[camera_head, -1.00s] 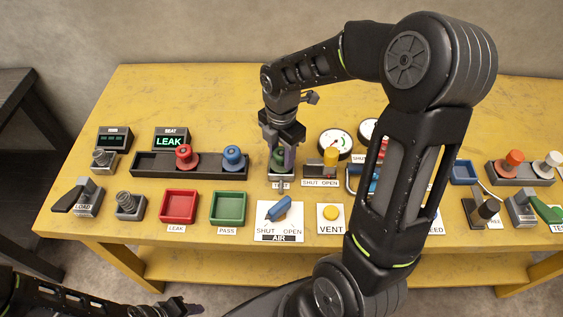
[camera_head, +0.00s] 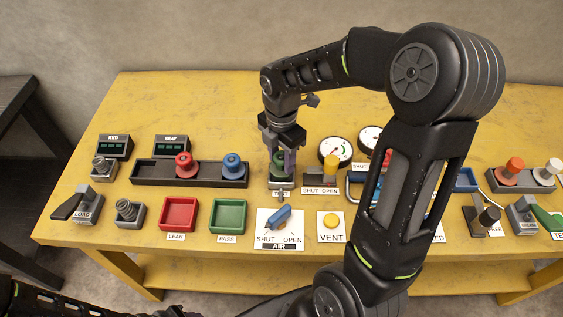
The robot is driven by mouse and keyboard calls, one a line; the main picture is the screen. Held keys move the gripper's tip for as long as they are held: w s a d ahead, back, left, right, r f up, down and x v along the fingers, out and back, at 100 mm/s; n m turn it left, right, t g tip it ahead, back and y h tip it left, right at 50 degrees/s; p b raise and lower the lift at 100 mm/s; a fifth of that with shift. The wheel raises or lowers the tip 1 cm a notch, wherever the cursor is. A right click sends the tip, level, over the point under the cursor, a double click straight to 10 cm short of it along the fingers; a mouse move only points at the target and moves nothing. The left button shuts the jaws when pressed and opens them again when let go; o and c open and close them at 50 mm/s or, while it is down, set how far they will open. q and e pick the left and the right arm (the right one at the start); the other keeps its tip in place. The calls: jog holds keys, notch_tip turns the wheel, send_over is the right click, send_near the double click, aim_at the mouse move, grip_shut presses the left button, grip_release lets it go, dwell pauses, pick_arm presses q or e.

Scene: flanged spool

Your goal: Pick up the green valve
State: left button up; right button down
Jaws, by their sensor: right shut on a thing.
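The green valve (camera_head: 277,165) stands upright in the TEST fixture (camera_head: 281,185) near the middle of the yellow table. My right gripper (camera_head: 282,158) points down over it and is shut on it, with a finger on each side hiding much of it. A red valve (camera_head: 183,164) and a blue valve (camera_head: 232,165) stand in the dark rack (camera_head: 160,173) to the left. My left arm shows only as dark links at the bottom left edge, and its fingertips cannot be made out.
A red LEAK tray (camera_head: 178,214) and a green PASS tray (camera_head: 228,216) sit in front of the rack and look empty. A blue AIR lever (camera_head: 279,217) and a yellow VENT button (camera_head: 331,220) lie in front of the fixture. Round gauges (camera_head: 335,149) stand to its right.

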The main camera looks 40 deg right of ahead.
aim_at(282, 156)
notch_tip(282, 156, up, 9)
jog(key=shift+f, duration=0.15)
dwell(0.7)
